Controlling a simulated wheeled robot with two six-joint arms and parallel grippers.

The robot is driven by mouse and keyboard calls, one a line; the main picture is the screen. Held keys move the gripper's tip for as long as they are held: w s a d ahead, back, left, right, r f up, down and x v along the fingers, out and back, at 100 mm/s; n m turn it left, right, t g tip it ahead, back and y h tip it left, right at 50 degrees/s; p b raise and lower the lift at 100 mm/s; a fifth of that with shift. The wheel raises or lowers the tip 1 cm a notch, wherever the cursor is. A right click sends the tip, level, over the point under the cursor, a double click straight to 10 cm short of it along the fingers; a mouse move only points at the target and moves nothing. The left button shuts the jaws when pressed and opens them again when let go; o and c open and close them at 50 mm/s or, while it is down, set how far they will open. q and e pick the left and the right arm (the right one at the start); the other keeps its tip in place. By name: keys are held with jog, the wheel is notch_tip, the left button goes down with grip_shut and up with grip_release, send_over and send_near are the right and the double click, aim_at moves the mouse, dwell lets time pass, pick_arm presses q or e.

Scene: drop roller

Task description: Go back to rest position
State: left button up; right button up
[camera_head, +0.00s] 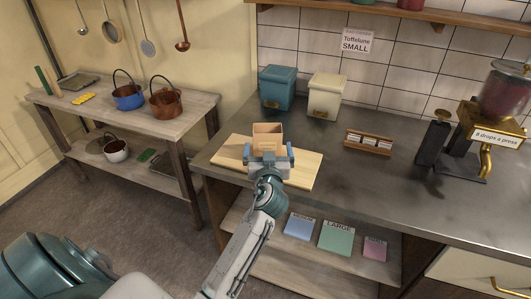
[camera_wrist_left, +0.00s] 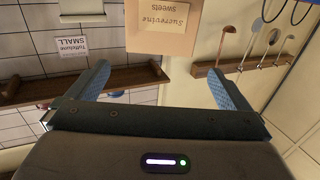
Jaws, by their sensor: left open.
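My left gripper (camera_head: 270,154) is open, above the pale wooden board (camera_head: 305,170) on the dark counter. A small open-topped cardboard box (camera_head: 267,130) shows just beyond it, partly hidden by the gripper. In the left wrist view the box (camera_wrist_left: 162,30) shows at the top, upside down, with a label reading "Superfine sweets". It appears beyond the open left fingers (camera_wrist_left: 158,75), with no visible contact. My right gripper is in neither view.
A teal canister (camera_head: 277,87) and a cream canister (camera_head: 326,97) stand behind the board. A wooden card tray (camera_head: 368,143) and a brass drop press (camera_head: 485,135) stand to the right. A side table (camera_head: 130,128) holds pots at left. Counter between board and card tray is clear.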

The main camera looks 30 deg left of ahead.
pick_arm(q)
jog(key=s+d+f+m+g+h, duration=0.15)
jog(key=s+f+g+h, duration=0.35)
jog(key=s+f, duration=1)
jog(key=s+d+f+m+g+h, duration=0.2)
jog(key=s+d+m+g, duration=0.15)
jog(key=s, duration=0.65)
jog(key=s+d+f+m+g+h, duration=0.1)
jog(key=s+d+m+g+h, duration=0.2)
jog(key=s, duration=0.8)
notch_tip(320, 180, down, 29)
jog(key=a+g+y, duration=0.1)
jog(key=a, duration=0.1)
jog(key=s+a+f+n+g, duration=0.1)
jog(key=s+f, duration=1.6)
jog(key=f, duration=0.3)
jog(key=shift+s+a, duration=0.2)
jog(key=shift+a, duration=0.1)
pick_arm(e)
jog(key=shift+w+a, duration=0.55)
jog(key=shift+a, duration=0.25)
